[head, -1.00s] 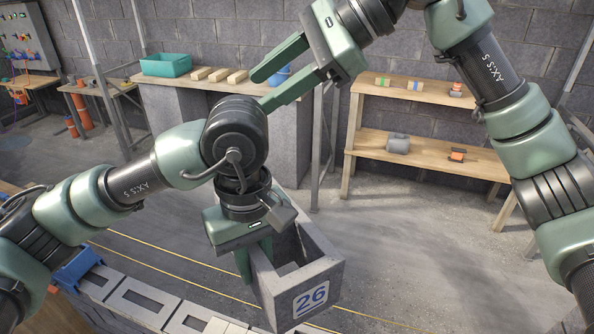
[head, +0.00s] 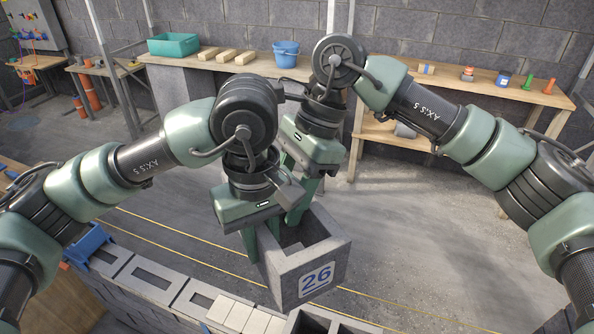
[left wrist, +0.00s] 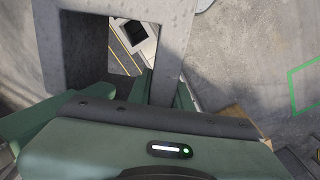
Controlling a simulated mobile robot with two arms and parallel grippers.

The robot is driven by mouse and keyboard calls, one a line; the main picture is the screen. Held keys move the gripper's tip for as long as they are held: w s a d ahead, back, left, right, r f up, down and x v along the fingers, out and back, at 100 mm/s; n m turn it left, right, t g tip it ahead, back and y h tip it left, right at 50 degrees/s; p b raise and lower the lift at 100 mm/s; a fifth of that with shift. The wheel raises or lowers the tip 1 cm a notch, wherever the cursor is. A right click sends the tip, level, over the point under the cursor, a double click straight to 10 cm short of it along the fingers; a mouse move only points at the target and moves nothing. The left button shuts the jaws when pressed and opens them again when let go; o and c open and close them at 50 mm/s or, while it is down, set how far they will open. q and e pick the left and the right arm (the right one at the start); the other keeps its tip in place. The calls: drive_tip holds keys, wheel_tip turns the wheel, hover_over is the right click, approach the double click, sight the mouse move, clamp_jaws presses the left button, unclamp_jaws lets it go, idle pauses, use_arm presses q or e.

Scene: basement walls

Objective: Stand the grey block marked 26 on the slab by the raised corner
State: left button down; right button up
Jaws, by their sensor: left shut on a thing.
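The grey block marked 26 (head: 316,276) is a hollow box, held in the air and tilted, its numbered face toward the head camera. My left gripper (head: 262,240) is shut on its left wall. In the left wrist view the block (left wrist: 185,40) shows its opening above the gripper's body (left wrist: 150,100). My right gripper (head: 300,200) points down at the block's far side, its fingertips partly hidden behind the block and left wrist; whether it grips cannot be told. I cannot make out the slab with the raised corner.
A row of grey hollow blocks (head: 150,277) runs along the lower edge, with a blue item (head: 87,246) at its left end. A wooden bench (head: 400,70) with small items stands behind. Yellow lines cross the open concrete floor (head: 420,230). A green outline (left wrist: 292,85) shows in the left wrist view.

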use_arm(q)
drive_tip(key=shift+r, duration=0.2)
use_arm(e)
drive_tip(key=shift+x, duration=1.65)
use_arm(q)
drive_tip(key=shift+d, duration=0.1)
use_arm(e)
clamp_jaws()
use_arm(q)
drive_tip(key=shift+s+d, duration=0.1)
drive_tip(key=shift+s, duration=0.05)
use_arm(e)
drive_tip(key=shift+w, duration=0.2)
use_arm(q)
drive_tip(key=c, duration=1.5)
unclamp_jaws()
use_arm(e)
drive_tip(key=shift+r, duration=0.25)
use_arm(q)
drive_tip(key=o, duration=0.3)
drive_tip(key=shift+f, duration=0.1)
use_arm(e)
drive_tip(key=shift+s, duration=0.1)
drive_tip(key=shift+f, duration=0.1)
